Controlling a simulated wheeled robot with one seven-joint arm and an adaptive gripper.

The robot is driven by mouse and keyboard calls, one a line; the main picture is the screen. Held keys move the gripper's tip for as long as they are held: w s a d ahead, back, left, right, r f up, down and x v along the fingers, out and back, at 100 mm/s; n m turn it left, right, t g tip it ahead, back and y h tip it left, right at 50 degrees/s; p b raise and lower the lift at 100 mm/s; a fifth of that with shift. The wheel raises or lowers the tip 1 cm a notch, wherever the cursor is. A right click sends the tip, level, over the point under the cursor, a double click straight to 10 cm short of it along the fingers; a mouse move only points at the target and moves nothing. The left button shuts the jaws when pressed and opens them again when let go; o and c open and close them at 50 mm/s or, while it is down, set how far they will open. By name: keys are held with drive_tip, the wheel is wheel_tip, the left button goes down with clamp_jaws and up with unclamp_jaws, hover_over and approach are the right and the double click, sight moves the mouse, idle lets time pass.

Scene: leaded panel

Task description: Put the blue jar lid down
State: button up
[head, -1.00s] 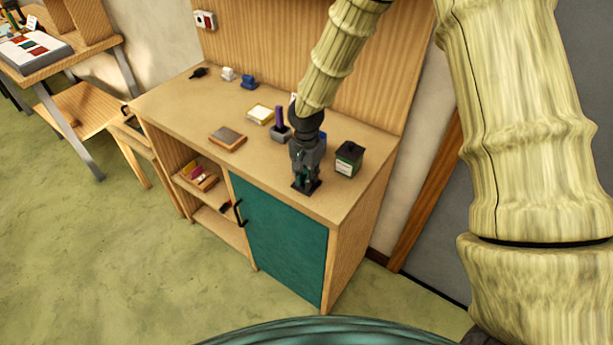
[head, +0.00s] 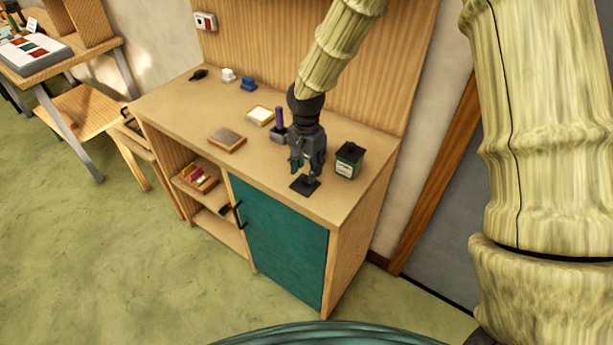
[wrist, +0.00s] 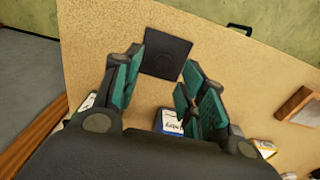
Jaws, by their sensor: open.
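The jar lid, a flat dark square that looks nearly black, lies on the counter (head: 309,207) near its front edge (head: 304,186). It also shows flat in the wrist view (wrist: 167,54), with a faint round mark in its middle. My gripper (head: 305,172) is open and empty just above the lid, apart from it. In the wrist view its teal-padded fingers (wrist: 161,66) stand spread.
A dark green labelled jar (head: 348,162) stands right of my gripper. A purple upright piece in a grey holder (head: 279,122), a pale yellow tray (head: 260,116) and a wood-framed grey pad (head: 227,140) are to the left. The counter's front left is clear.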

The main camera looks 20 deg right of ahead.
sight(306, 178)
wheel_tip(306, 178, up, 8)
drive_tip(key=b, duration=0.1)
drive_tip(key=shift+f+b, duration=0.2)
drive_tip(key=shift+b, duration=0.1)
idle(0.5)
